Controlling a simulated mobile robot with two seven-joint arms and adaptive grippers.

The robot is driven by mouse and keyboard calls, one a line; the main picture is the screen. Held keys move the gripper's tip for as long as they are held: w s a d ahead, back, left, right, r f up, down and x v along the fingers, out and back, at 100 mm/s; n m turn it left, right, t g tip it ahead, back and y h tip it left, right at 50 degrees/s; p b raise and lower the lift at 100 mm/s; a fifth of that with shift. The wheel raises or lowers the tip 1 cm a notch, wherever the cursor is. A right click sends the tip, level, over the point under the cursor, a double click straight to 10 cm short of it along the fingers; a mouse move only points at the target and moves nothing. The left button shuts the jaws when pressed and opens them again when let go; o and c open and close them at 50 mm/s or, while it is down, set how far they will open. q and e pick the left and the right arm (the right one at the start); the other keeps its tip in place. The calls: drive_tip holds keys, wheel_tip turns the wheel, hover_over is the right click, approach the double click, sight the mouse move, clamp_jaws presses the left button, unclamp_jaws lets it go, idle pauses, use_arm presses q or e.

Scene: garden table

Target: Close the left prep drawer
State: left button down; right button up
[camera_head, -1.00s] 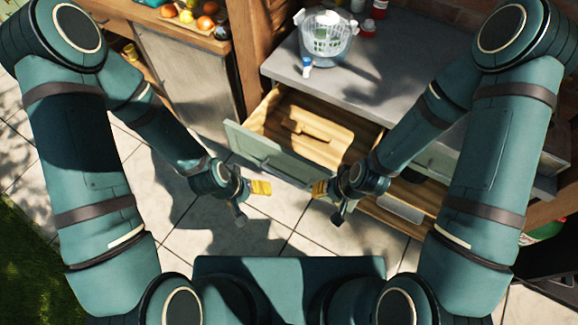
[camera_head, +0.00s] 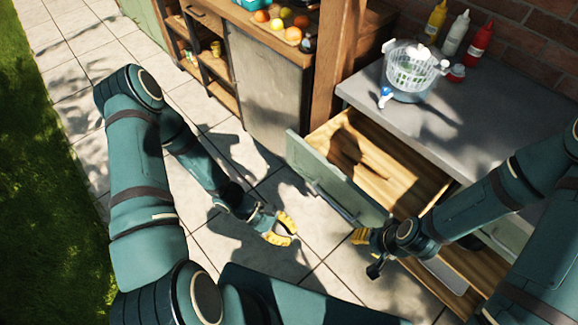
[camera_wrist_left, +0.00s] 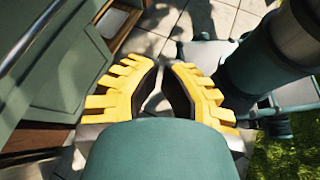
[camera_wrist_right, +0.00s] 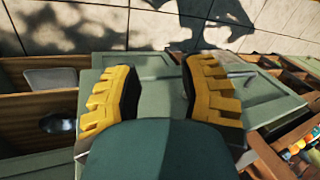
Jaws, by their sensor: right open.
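The left prep drawer stands pulled out from the grey-topped counter, its green front (camera_head: 335,180) facing me and its wooden inside (camera_head: 385,180) visible. A bar handle (camera_head: 333,203) runs along the front. My left gripper (camera_head: 289,233) is empty and partly open, low over the paving in front of the drawer and apart from it. In the left wrist view a gap shows between its yellow fingertips (camera_wrist_left: 166,66). My right gripper (camera_head: 357,237) is open and empty near the right end of the drawer front. The front also shows beyond its fingers in the right wrist view (camera_wrist_right: 150,68); contact cannot be told.
Another open wooden drawer (camera_head: 480,268) lies below my right forearm. A salad spinner (camera_head: 412,72) and several sauce bottles stand on the counter (camera_head: 490,110). A wooden post (camera_head: 338,55) and a grey cabinet (camera_head: 268,90) are at the left. Paving in front is clear.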

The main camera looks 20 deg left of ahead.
use_arm(q)
drive_tip(key=w+a+f+n+t+h+b, duration=0.2)
drive_tip(key=w+a+n+t, duration=0.4)
drive_tip(key=w+n+t, duration=0.3)
drive_tip(key=n+t+y, duration=0.5)
drive_tip(key=n+t, duration=0.1)
drive_tip(key=t, duration=0.2)
approach(292, 158)
drive_tip(key=b+x, duration=0.2)
drive_tip(key=x, duration=0.6)
drive_tip(key=shift+d, duration=0.15)
drive_tip(key=shift+w, duration=0.15)
